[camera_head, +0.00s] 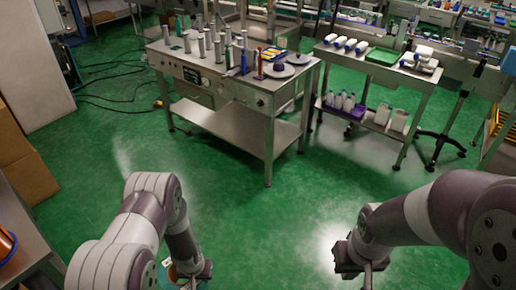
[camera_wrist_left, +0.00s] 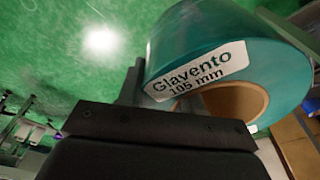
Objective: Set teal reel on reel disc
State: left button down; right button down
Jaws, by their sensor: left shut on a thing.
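The teal reel (camera_wrist_left: 213,52) fills the upper right of the left wrist view. It has a white label reading "Glavento 105 mm" and a brown cardboard core. My left gripper (camera_wrist_left: 160,102) is shut on its wall; one finger shows beside the reel. In the head view the reel (camera_head: 164,275) is a small teal patch, mostly hidden by my left arm. Two round grey discs lie on the right of the steel machine table; the front disc (camera_head: 270,72) and rear disc (camera_head: 300,60) each carry a dark hub. My right gripper (camera_head: 367,280) hangs at the bottom, its jaw gap unclear.
The steel table (camera_head: 222,77) carries several upright cylinders (camera_head: 202,46) and a yellow-edged box (camera_head: 273,53). A cart (camera_head: 385,71) with bottles and a green tray stands to its right. Green floor (camera_head: 260,215) between me and the table is clear. Cardboard boxes stand at left.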

aim_at(279, 69)
jog(key=i+j+z, duration=0.2)
jog(key=i, duration=0.35)
jog(key=i+j+z, duration=0.2)
jog(key=i, duration=0.35)
jog(key=i+j+z, duration=0.2)
jog(key=i, duration=0.3)
jog(key=i+j+z, duration=0.2)
jog(key=i+j, duration=0.25)
